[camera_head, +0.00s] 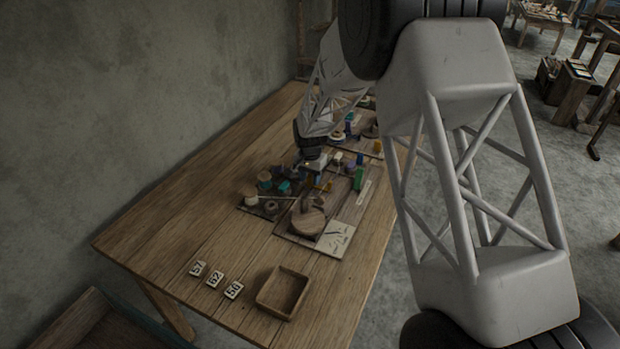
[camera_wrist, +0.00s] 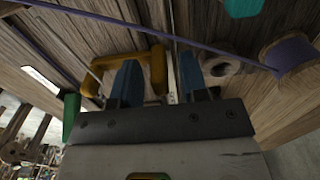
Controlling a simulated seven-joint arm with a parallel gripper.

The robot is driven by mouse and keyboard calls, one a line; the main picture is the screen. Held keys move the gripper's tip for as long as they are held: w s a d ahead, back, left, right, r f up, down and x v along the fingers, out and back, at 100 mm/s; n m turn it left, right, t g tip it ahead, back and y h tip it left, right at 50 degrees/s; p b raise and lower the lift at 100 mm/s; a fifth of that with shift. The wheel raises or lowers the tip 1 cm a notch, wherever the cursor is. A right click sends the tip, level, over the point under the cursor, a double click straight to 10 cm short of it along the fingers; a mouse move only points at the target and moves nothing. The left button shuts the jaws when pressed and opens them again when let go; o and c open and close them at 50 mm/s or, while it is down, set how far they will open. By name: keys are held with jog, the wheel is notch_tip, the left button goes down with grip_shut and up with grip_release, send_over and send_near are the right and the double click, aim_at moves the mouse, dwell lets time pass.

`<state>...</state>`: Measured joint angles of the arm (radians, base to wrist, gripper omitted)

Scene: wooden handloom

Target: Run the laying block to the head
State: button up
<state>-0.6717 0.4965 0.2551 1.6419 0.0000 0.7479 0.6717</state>
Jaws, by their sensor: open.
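My gripper (camera_wrist: 158,62) is open in the wrist view, with two blue fingers apart. A yellow bracket-shaped piece (camera_wrist: 105,63) lies beyond the fingers. One end of it shows in the gap between them, near the right finger; I cannot tell whether they touch. A thin metal rod or rail runs past that end. I cannot tell for sure which piece is the laying block. In the head view my gripper (camera_head: 314,166) is low over the middle of the work boards, beside small yellow pieces (camera_head: 326,185). My arm hides part of the area behind it.
A green block (camera_head: 358,179) stands right of the gripper. Spools (camera_head: 251,197) and a round wooden disc (camera_head: 308,222) lie nearer. A purple spool (camera_wrist: 291,52) is at right in the wrist view. Number tiles (camera_head: 215,279) and an empty tray (camera_head: 284,293) sit in front.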

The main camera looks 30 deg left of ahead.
jog(key=shift+f, duration=0.15)
grip_shut()
dwell(0.4)
jog(key=shift+s, duration=3.75)
grip_release()
